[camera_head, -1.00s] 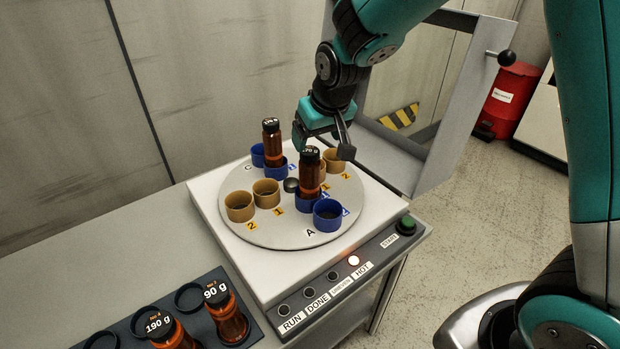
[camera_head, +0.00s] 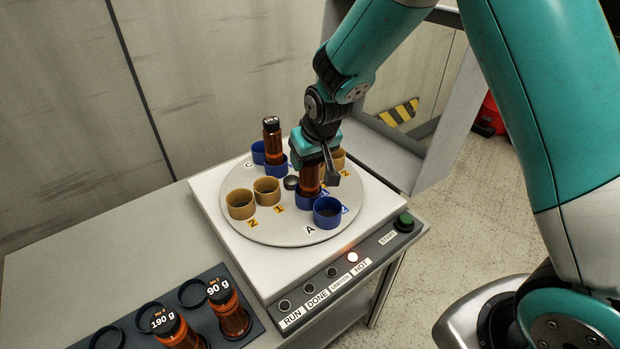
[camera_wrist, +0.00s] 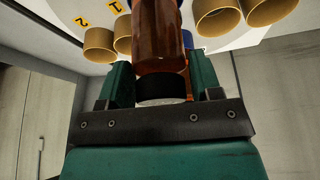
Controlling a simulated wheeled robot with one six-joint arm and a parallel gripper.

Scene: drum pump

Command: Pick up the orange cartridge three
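An amber bottle with a black cap stands upright in a blue cup on the round plate; its body (camera_head: 309,181) shows below my gripper (camera_head: 318,168). My gripper is lowered over its top from above. In the wrist view the bottle (camera_wrist: 159,40) and its black cap lie between the two green fingers of my gripper (camera_wrist: 161,85), with a narrow gap at the right finger, so the gripper looks open. A second amber bottle (camera_head: 272,140) stands in a blue cup farther back. I cannot read a number three on either bottle; the near bottle's label is hidden.
Blue cups (camera_head: 328,212) and tan cups (camera_head: 240,205) sit on the round plate (camera_head: 285,234). A dark tray (camera_head: 258,329) at the front left holds amber bottles marked 190 g (camera_head: 176,333) and 90 g (camera_head: 231,316). A grey upright frame (camera_head: 448,130) stands close behind my gripper.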

